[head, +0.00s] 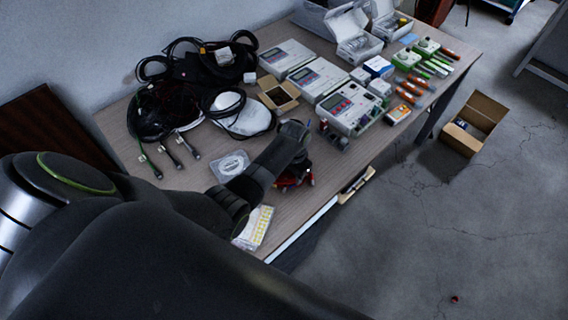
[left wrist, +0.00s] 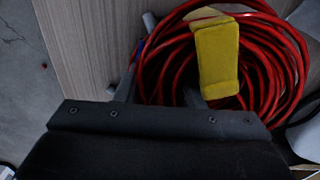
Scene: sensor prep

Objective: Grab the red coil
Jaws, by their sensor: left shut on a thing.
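The red coil (left wrist: 287,62) is a loose bundle of red cable loops in the left wrist view. In the head view only a little of the red coil (head: 293,182) shows at the table's front edge, below my left wrist. My left gripper (left wrist: 160,82) is shut on the near-left strands of the coil, with its fingers among the loops. In the head view my left gripper (head: 297,165) is mostly hidden by its own wrist. A yellow block (left wrist: 217,58) lies across the coil, beside the right finger. My right gripper is not in view.
An open cardboard box (head: 474,123) stands on the floor to the right.

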